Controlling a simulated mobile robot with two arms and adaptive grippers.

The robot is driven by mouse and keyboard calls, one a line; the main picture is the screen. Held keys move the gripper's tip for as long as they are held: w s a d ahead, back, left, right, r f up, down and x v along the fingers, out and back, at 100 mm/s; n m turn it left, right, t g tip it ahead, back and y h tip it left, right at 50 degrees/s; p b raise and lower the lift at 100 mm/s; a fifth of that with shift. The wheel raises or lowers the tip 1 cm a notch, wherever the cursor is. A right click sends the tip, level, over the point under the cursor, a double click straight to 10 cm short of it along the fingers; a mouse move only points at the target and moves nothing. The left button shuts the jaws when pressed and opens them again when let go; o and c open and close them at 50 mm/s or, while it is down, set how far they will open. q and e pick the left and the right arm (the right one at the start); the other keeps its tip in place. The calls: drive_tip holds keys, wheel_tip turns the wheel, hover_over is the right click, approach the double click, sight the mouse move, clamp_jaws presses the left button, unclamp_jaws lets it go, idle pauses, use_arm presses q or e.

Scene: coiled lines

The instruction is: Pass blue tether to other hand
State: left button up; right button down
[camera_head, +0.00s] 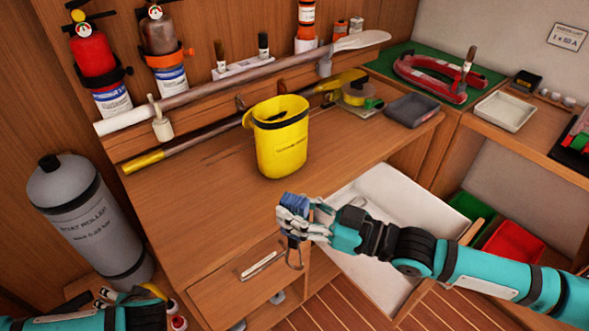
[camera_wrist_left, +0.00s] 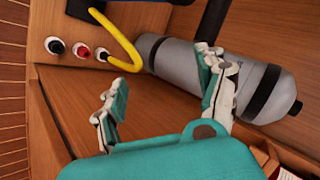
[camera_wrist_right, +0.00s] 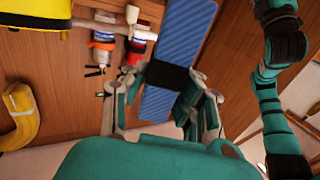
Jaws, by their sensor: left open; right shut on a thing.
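My left gripper (camera_head: 128,296) is low at the bottom left of the head view, well apart from the tether. In the left wrist view its fingers (camera_wrist_left: 165,78) are spread and empty.
A grey cylinder (camera_head: 85,222) stands beside my left gripper. A yellow bucket (camera_head: 281,148) sits on the bench (camera_head: 200,205) behind the tether. An open white drawer (camera_head: 385,195) lies under my right arm. Fire extinguishers (camera_head: 92,55) hang on the wall.

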drive_tip(key=shift+s+r, duration=0.1)
use_arm(q)
drive_tip(key=w+d+r+n+h, duration=0.1)
drive_tip(key=w+d+r+n, duration=0.1)
drive_tip(key=w+d+r, duration=0.3)
drive_tip(key=w+d+r+n+g+h, duration=0.1)
drive_tip(key=w+r+n, duration=0.15)
drive_tip(key=r, duration=0.45)
drive_tip(key=w+d+r+n+h, duration=0.1)
drive_tip(key=w+d+r+h, duration=0.15)
drive_tip(key=w+r, duration=0.2)
wheel_tip(320, 180, up, 15)
drive_tip(key=m+g+h, duration=0.4)
drive_tip(key=m, duration=0.5)
hover_over(294, 239)
drive_tip(key=w, duration=0.2)
drive_tip(key=shift+s+r+n+y, duration=0.1)
drive_tip(key=shift+s+n+y, duration=0.1)
drive_tip(key=shift+n+y, duration=0.05)
drive_tip(key=shift+s+d, duration=0.1)
drive_tip(key=shift+s, duration=0.05)
drive_tip(key=shift+f, duration=0.5)
wheel_tip(294, 239, down, 11)
drive_tip(key=shift+r, duration=0.1)
